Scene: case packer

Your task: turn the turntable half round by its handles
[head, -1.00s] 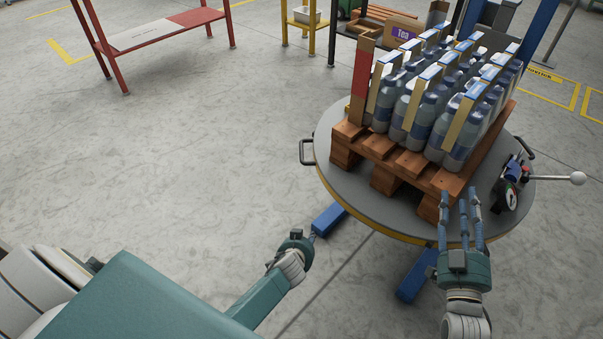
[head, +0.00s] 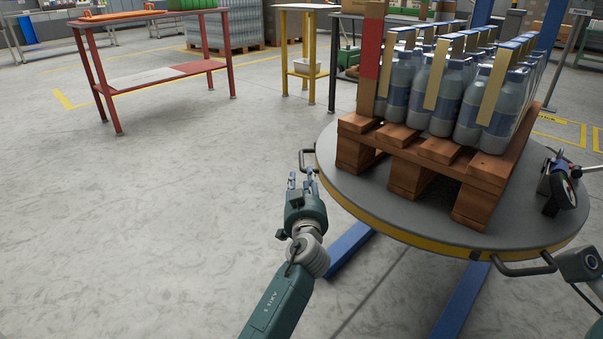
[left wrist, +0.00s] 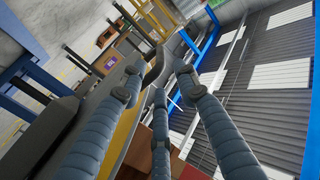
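The round grey turntable (head: 350,190) with a yellow rim fills the right half of the head view. Its left dark handle (head: 305,157) sticks out from the rim; another handle (head: 525,268) is at the front right. My left gripper (head: 302,178) is just in front of the left handle, fingers pointing at it. In the left wrist view its fingers (left wrist: 158,82) are spread and open, with the handle (left wrist: 156,62) close beyond the fingertips; contact cannot be made out. Only a piece of my right arm shows at the right edge; its gripper is out of view.
A wooden pallet (head: 440,153) of bottles (head: 450,100) stands on the turntable. A gauge and lever device (head: 562,188) sits at its right. Blue legs (head: 350,245) reach out below. A red table (head: 150,75) stands back left; floor on the left is clear.

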